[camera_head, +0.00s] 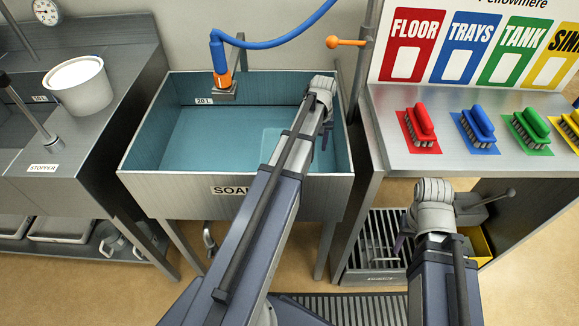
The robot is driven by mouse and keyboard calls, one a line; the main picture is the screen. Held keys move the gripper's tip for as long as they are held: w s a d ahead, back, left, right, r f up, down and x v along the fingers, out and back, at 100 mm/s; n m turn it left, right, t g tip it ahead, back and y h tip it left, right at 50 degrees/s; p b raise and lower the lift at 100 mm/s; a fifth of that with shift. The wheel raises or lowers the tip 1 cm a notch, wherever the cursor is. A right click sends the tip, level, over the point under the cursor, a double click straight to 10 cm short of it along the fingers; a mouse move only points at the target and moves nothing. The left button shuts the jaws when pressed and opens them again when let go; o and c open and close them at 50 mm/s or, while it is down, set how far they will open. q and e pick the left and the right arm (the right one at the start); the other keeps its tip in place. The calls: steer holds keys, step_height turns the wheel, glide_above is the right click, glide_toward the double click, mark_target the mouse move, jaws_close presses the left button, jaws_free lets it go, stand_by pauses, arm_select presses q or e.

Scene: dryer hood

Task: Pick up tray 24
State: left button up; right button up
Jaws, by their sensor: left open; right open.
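No tray with a readable 24 shows. A pale square shape (287,146) lies in the blue water of the soak tank (235,187), partly behind my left arm; I cannot tell whether it is a tray. My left gripper (325,115) is over the right part of the tank, open, its fingertips mostly hidden by the arm. My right gripper (440,215) is open, low in front of the brush shelf and right of the tank. Its fingers are hard to make out. Neither gripper visibly holds anything.
A blue hose (275,40) with an orange nozzle hangs at the tank's back. A steel counter (90,135) with a white bucket (79,85) stands left. Right is a shelf (395,160) with several coloured brushes. Grey bins (60,228) sit under the counter. A floor grate (372,245) lies below.

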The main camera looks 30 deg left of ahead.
arm_select(q)
steer(key=shift+w+d+f+b, duration=0.1)
steer(key=shift+f+b, duration=1.25)
steer(key=shift+f, duration=0.1)
steer(key=shift+w+f+b, duration=0.1)
steer(key=shift+f+b, duration=1.2)
steer(key=shift+f, duration=0.15)
steer(key=shift+r, duration=0.1)
jaws_close()
